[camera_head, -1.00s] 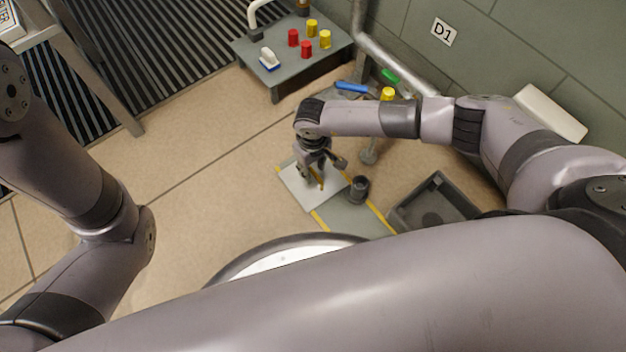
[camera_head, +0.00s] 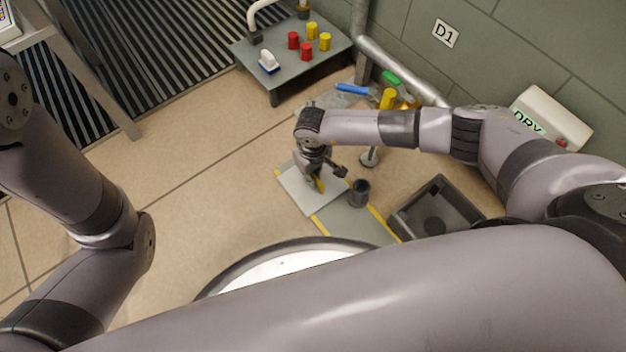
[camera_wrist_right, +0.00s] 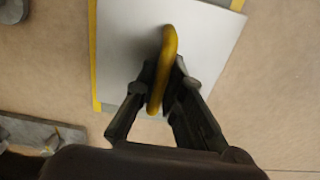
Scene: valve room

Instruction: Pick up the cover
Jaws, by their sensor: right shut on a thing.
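The cover is a flat, light grey square plate (camera_head: 297,188) with a yellow bar handle, lying at the far-left end of a yellow-edged floor strip. In the right wrist view the cover (camera_wrist_right: 120,50) fills the upper middle, its yellow handle (camera_wrist_right: 168,48) standing across it. My right gripper (camera_head: 317,183) is over the cover, and in the wrist view its fingers (camera_wrist_right: 160,92) are shut on the handle, one on each side. I cannot tell whether the plate is raised off the floor. My left gripper is not in view; only my left arm shows.
A dark cup-like cylinder (camera_head: 359,192) stands right beside the cover. A grey open bin (camera_head: 405,222) is further right. A low grey table (camera_head: 282,77) holds red and yellow caps. Tools, including a blue-handled one (camera_head: 352,89), lie near the wall pipe. Floor to the left is clear.

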